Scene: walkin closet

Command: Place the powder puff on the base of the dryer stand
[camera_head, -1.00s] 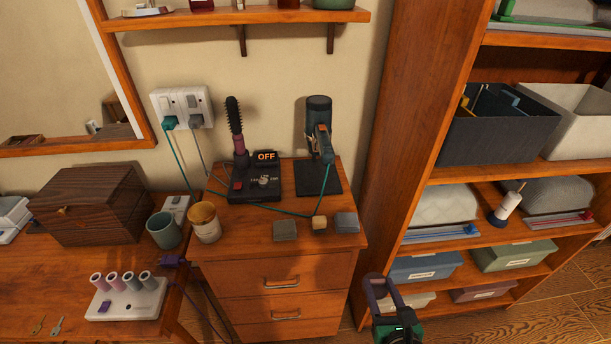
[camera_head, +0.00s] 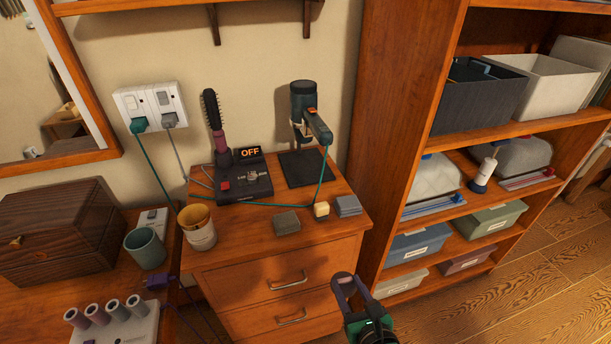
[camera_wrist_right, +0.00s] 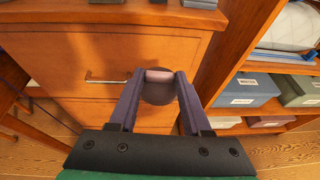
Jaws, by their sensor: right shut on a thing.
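The dryer stand's base (camera_head: 297,181) is a dark square plate on top of the drawer cabinet, with the upright and hair dryer (camera_head: 303,100) above it. My right gripper (camera_head: 343,282) is low in front of the cabinet's right side, below its top. In the right wrist view the gripper (camera_wrist_right: 160,76) is shut on a small round dark thing with a pale pinkish part (camera_wrist_right: 157,92), apparently the powder puff. The fingers partly hide it, and in the head view it cannot be made out clearly. My left gripper is not in view.
A hot-brush base (camera_head: 240,186) stands left of the dryer stand, and a teal cord (camera_head: 262,204) crosses the top. A shelf unit (camera_head: 400,130) rises on the right.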

